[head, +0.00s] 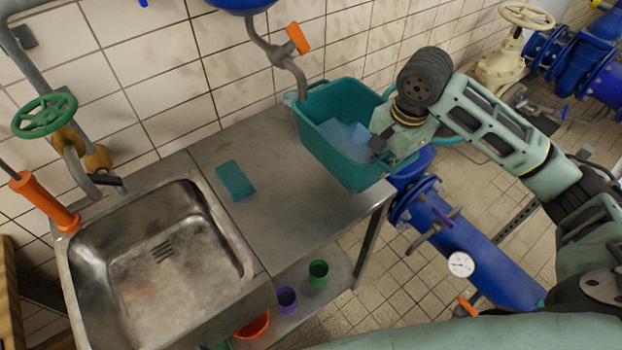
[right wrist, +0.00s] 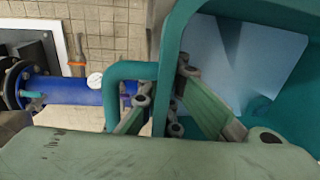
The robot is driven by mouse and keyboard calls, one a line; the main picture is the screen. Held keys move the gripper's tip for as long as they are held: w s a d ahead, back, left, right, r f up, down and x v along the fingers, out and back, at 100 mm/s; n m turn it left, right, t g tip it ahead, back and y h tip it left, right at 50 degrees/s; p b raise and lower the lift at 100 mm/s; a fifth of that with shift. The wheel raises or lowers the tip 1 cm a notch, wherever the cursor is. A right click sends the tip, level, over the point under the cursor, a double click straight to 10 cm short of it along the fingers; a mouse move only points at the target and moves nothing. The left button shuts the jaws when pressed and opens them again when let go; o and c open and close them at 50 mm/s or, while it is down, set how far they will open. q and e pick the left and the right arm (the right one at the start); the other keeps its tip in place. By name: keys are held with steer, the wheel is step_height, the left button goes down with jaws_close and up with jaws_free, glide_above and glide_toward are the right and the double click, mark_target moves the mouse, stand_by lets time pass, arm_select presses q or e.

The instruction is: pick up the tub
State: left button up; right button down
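The tub (head: 345,150) is teal and stands upright at the right end of the metal counter, with a pale blue surface inside it. My right gripper (head: 388,146) comes down over the tub's right rim. In the right wrist view, the fingers of my right gripper (right wrist: 165,88) straddle the tub's wall (right wrist: 168,50), one inside and one outside, and look closed on it. The tub's teal handle (right wrist: 122,72) loops out beside the outer finger. The exact contact is partly hidden. My left gripper is not in view.
A teal sponge (head: 235,181) lies on the counter (head: 285,205), left of the tub. A sink (head: 160,265) is further left. A bent spout (head: 285,60) hangs near the tub's back left corner. A blue pipe (head: 480,255) with a gauge (head: 460,264) runs right of the counter.

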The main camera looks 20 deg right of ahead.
mark_target(334, 175)
steer(key=a, duration=0.1)
steer(key=w+a+f, duration=0.1)
steer(key=a, duration=0.1)
steer(key=w+a+f+p, duration=0.1)
steer(key=shift+a+f, duration=0.2)
steer(key=shift+a, duration=0.15)
steer(key=a+f, duration=0.1)
steer(key=w+a+f, duration=0.1)
steer(key=a, duration=0.1)
steer(key=w+a+f+p, duration=0.1)
steer(key=a, duration=0.1)
steer(key=shift+w+f, duration=0.15)
steer(key=shift+w, duration=0.05)
steer(key=shift+w+a+f, duration=0.1)
steer(key=shift+a+f, duration=0.1)
steer(key=shift+f, duration=0.5)
steer(key=shift+f+p, duration=0.5)
steer(key=shift+f, duration=1.1)
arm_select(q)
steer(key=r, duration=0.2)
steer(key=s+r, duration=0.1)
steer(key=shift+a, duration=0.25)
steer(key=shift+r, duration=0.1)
arm_select(e)
steer(key=shift+f, duration=0.1)
